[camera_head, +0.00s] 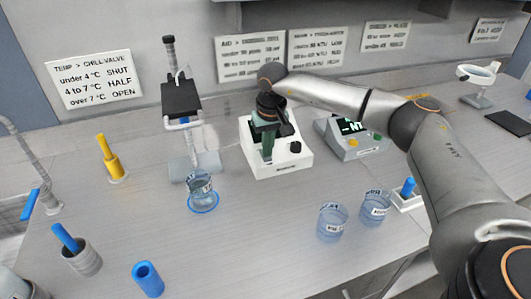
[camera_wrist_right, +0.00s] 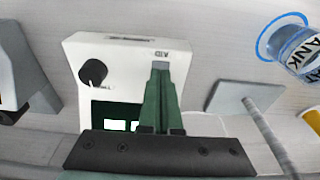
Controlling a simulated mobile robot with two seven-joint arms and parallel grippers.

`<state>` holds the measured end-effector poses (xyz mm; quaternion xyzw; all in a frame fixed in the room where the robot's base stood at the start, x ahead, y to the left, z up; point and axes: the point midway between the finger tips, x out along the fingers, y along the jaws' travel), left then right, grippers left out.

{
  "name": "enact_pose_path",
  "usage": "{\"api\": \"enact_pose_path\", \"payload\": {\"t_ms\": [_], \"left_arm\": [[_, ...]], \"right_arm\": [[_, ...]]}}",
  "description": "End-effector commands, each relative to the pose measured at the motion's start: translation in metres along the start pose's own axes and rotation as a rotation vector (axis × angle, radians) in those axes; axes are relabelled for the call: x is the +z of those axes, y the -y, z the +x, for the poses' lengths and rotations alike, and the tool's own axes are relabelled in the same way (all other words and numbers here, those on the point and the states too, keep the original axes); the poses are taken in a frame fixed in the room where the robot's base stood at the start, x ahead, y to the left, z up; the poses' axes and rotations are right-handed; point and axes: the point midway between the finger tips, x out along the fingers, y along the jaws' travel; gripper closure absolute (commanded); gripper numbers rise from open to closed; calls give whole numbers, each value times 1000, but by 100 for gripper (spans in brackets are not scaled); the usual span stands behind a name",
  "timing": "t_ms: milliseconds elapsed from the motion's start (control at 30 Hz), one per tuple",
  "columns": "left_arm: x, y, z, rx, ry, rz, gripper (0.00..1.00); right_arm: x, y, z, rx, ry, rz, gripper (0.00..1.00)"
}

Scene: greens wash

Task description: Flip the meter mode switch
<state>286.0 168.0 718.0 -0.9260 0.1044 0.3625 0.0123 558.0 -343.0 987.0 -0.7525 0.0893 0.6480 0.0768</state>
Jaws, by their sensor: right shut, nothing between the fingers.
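The white meter (camera_head: 297,161) stands on the bench in the middle of the head view. It has a black round knob (camera_head: 295,146) on its front right; the knob also shows in the right wrist view (camera_wrist_right: 93,72), with a white mark on its edge. My right gripper (camera_head: 267,156) points down over the left part of the meter. In the right wrist view its green fingers (camera_wrist_right: 160,68) are together and empty, apart from the knob. The fingers hide part of the meter's lit green display (camera_wrist_right: 115,123). I cannot tell whether the fingertips touch the casing. My left gripper is out of view.
A second grey meter (camera_head: 352,151) with a display stands right of the white one, partly behind my right arm. A stand (camera_head: 181,99) with a beaker (camera_head: 201,190) is to the left. Two beakers (camera_head: 332,222) (camera_head: 375,207) stand at front right. The front middle bench is clear.

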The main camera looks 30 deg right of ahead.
Motion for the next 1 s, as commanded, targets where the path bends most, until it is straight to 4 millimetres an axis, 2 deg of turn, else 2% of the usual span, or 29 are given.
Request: {"api": "enact_pose_path", "payload": {"t_ms": [700, 1000], "left_arm": [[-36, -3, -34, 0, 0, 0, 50], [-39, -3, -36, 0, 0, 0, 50]], "right_arm": [[-10, 0, -61, -1, -2, -1, 100], [-10, 0, -66, 0, -1, -1, 100]]}}
